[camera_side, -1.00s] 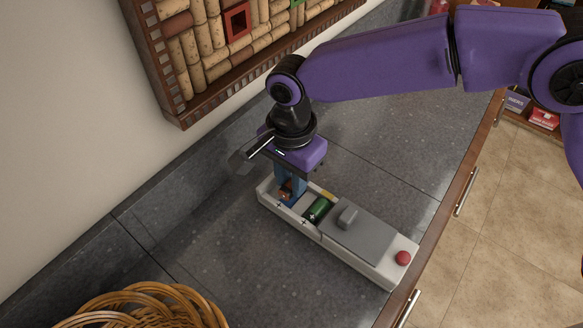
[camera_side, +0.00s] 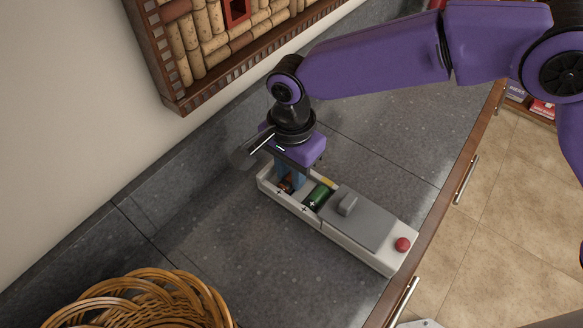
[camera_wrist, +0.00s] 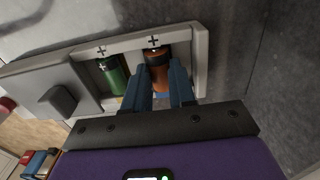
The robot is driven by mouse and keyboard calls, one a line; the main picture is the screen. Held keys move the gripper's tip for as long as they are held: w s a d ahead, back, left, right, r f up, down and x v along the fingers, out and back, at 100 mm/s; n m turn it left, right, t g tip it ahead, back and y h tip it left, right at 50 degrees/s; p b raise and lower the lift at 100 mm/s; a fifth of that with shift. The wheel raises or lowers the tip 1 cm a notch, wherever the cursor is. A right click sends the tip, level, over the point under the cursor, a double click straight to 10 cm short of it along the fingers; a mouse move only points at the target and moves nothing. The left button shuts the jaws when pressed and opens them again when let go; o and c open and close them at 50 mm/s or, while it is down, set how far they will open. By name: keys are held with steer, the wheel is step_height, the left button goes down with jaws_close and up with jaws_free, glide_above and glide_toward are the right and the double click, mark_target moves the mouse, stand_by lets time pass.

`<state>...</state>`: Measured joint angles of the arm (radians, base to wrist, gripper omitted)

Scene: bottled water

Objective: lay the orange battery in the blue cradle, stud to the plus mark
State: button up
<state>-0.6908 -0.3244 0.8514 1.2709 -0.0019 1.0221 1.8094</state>
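The orange battery (camera_wrist: 158,72) lies between the two blue fingers of my gripper (camera_wrist: 160,72) in the wrist view, with the fingers against its sides. It is down in the end compartment of the pale battery case (camera_wrist: 202,60). Its far end faces a plus mark (camera_wrist: 153,41) on the case edge; a small pale spot shows there, perhaps the stud. In the side view, my gripper (camera_side: 291,178) reaches into that end and hides most of the battery (camera_side: 285,186). The cradle's blue floor is mostly hidden, and I cannot tell whether the battery touches it.
A green battery (camera_side: 318,195) lies in the neighbouring compartment, with its own plus mark. A grey lid (camera_side: 358,220) and red button (camera_side: 403,244) take up the case's other end. A wicker basket (camera_side: 140,303) stands at front left. The grey counter around the case is clear.

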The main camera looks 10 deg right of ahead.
steer(key=o, duration=0.5)
step_height(320, 180, up, 17)
steer(key=shift+r, duration=0.2)
stand_by(0.7)
steer(key=s+d+n, duration=0.2)
steer(key=d+n, duration=0.3)
steer(key=d, duration=0.5)
steer(key=s+d+n, duration=0.3)
steer(key=d+n, duration=0.3)
steer(key=d, duration=0.4)
steer(key=s+d+f+n, duration=0.4)
steer(key=s+d, duration=0.3)
steer(key=d, duration=0.5)
steer(key=s+d+f+n, duration=0.4)
steer(key=s+d+n, duration=0.2)
steer(key=d, duration=0.6)
steer(key=shift+s+n, duration=0.3)
steer(key=shift+s, duration=0.35)
